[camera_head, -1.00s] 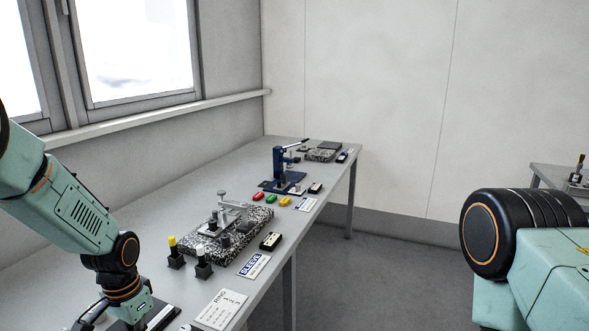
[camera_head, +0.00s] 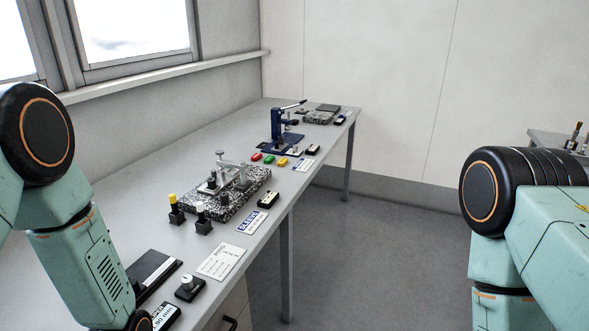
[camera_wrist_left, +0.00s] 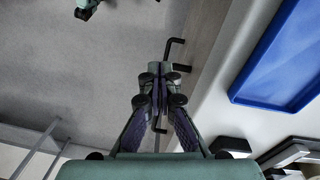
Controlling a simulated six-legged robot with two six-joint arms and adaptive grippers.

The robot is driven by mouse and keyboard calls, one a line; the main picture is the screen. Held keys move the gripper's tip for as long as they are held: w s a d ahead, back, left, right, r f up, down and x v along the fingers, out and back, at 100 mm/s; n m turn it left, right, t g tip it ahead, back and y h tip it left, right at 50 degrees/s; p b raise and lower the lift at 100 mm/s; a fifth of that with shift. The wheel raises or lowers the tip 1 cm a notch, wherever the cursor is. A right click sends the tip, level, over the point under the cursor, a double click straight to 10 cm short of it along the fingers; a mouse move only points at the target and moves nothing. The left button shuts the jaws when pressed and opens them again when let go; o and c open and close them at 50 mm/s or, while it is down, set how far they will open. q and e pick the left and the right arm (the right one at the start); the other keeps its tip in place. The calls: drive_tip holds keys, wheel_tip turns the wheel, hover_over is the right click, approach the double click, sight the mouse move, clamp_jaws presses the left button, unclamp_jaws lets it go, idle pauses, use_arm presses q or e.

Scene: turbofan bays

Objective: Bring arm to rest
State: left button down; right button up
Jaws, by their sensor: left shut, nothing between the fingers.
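My left arm (camera_head: 75,255) comes in from the left in the head view and bends down past the bottom edge, so its gripper is out of that view. In the left wrist view my left gripper (camera_wrist_left: 158,72) is shut and empty, its fingertips together. It appears in front of the bench's front side, where dark drawer handles (camera_wrist_left: 172,48) show behind the fingers. My right arm (camera_head: 530,235) is at the right in the head view, bent downward.
The grey bench (camera_head: 140,160) runs along the window wall. It carries a granite plate with a gauge (camera_head: 225,190), a blue press (camera_head: 280,135), yellow and white-topped plugs (camera_head: 175,210) and a label card (camera_head: 221,262). A blue tray (camera_wrist_left: 290,50) shows in the wrist view. Floor right of the bench is clear.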

use_arm(q)
drive_tip(key=s+d+f+n, duration=0.1)
drive_tip(key=s+d+n, duration=0.15)
drive_tip(key=s, duration=1.55)
wheel_tip(320, 180, down, 16)
drive_tip(key=b, duration=1.6)
drive_tip(key=shift+w+a+f+y, duration=0.25)
drive_tip(key=shift+a+y, duration=0.15)
drive_tip(key=shift+s, duration=0.1)
